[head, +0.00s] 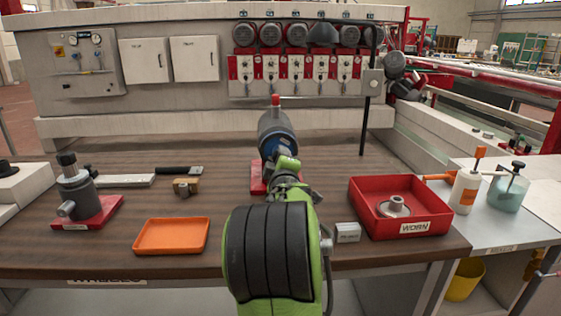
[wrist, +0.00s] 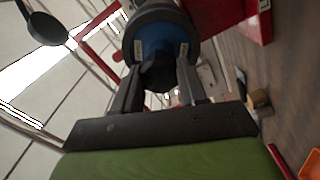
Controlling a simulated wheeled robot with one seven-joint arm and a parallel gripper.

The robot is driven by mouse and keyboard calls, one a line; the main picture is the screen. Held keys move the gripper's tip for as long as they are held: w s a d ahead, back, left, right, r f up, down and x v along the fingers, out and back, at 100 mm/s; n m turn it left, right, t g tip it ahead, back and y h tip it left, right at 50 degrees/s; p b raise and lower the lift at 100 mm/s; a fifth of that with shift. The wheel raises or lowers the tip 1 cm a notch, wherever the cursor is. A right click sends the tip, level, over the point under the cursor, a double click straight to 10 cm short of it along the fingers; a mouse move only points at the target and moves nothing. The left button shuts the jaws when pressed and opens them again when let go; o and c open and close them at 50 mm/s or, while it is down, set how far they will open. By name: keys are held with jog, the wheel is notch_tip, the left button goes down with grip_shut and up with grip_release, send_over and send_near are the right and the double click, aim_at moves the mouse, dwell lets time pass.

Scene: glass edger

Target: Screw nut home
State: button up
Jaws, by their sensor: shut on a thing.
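My gripper (wrist: 158,92) is shut on a dark, rounded nut (wrist: 158,74) in the wrist view, one finger on each side. The nut sits in front of the blue face of a wheel (wrist: 153,46), in line with its middle. I cannot tell whether it is fully seated. In the head view the same wheel shows a blue face (head: 272,146) on a grey cylindrical body (head: 274,124) with a red tip, above a red base (head: 257,178). My arm hides the nut and most of the fingers there.
A red bin marked WORN (head: 363,208) holds a metal flanged part (head: 394,206). An orange tray (head: 171,236) lies front left. A grey fixture on a red base (head: 76,190), a brass block (head: 186,187) and a small grey box (head: 347,232) also stand on the bench.

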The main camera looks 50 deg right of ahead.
jog(key=m, duration=1.1)
jog(key=shift+m, duration=0.3)
jog(key=o, duration=0.8)
jog(key=shift+m, duration=0.3)
jog(key=o, duration=0.4)
jog(key=shift+o, duration=0.2)
jog(key=v, duration=0.6)
